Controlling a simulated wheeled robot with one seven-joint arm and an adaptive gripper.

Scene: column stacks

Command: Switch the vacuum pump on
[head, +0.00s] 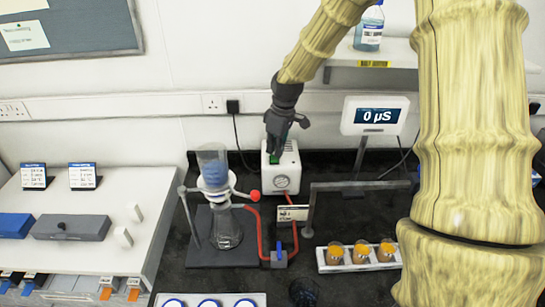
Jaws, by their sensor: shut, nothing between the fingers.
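The vacuum pump (283,178) is a small white box with a round dial on its front. It stands on the dark bench near the back wall. A green part, perhaps its switch (274,159), shows on its upper left. My gripper (273,148) is dark and points down at the top of the pump, by the green part. It is shut with nothing in it. The fingertips overlap the pump in the picture, and I cannot tell whether they touch it. My gripper and wrist hide part of the pump's top.
A filter flask with a clear funnel (213,167) stands left of the pump, joined by red tubing (260,237) to a blue valve (279,257). A display reading 0 µS (376,116) and a metal rail (360,186) are to the right. A rack of orange-topped containers (334,268) sits in front.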

